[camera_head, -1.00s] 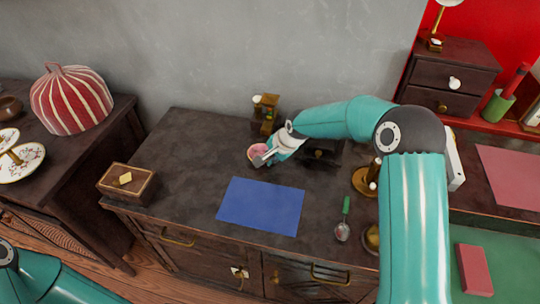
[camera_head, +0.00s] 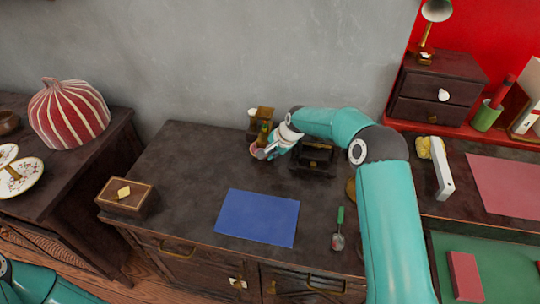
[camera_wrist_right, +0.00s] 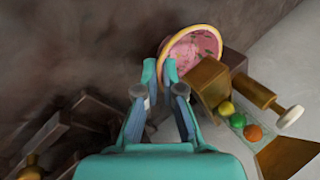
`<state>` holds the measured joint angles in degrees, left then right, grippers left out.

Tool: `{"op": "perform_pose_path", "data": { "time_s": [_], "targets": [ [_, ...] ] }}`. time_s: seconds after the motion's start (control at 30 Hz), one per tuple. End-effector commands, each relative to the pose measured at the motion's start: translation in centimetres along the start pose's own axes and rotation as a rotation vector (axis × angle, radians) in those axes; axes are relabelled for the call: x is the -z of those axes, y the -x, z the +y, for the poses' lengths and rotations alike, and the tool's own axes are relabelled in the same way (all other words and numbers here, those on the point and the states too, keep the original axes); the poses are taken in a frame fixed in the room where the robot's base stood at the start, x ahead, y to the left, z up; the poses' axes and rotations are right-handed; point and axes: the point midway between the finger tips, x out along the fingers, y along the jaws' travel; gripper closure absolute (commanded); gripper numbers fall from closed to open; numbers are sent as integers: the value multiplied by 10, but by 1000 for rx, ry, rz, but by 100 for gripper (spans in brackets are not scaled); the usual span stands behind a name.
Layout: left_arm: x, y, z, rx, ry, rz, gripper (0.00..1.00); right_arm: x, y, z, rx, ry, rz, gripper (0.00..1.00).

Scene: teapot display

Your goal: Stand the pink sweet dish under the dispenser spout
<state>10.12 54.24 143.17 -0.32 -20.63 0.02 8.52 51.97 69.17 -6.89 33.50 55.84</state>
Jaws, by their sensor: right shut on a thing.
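The pink sweet dish (camera_head: 254,150) is at the back of the dark cabinet top, just in front of the brass dispenser (camera_head: 262,115). My right gripper (camera_head: 264,153) is shut on the dish's rim. In the right wrist view the dish (camera_wrist_right: 197,48) shows its pink speckled inside and yellow rim, held at the fingertips (camera_wrist_right: 160,74). The dispenser (camera_wrist_right: 212,82) is close beside it there, with coloured balls and a white-ended knob. I cannot tell whether the dish touches the cabinet top or is right under the spout. My left gripper is out of view.
A dark box (camera_head: 314,158) stands close to the right of my right gripper. A blue mat (camera_head: 257,218) lies in front, with a green-handled scoop (camera_head: 338,230) beside it. A wooden box (camera_head: 126,196) is at the left. The cabinet top between is clear.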

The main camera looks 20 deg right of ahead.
Motion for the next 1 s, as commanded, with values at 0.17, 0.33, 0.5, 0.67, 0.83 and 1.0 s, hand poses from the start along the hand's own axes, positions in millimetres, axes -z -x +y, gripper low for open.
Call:
{"op": "perform_pose_path", "data": {
  "time_s": [0.17, 0.33, 0.5, 0.67, 0.83, 1.0],
  "targets": [
    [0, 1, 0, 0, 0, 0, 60, 2, 0, -1, 1, 0, 0, 100],
    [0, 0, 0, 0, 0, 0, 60, 2, 0, -1, 1, 0, 0, 100],
    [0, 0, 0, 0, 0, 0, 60, 2, -1, -1, 1, 0, 0, 100],
    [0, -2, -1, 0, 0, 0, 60, 2, -3, 0, 1, 0, 0, 100],
    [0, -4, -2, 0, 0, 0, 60, 2, -6, 2, 1, 0, 0, 100],
    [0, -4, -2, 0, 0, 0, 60, 2, -6, 2, -1, 0, -1, 100]
  ]
}}
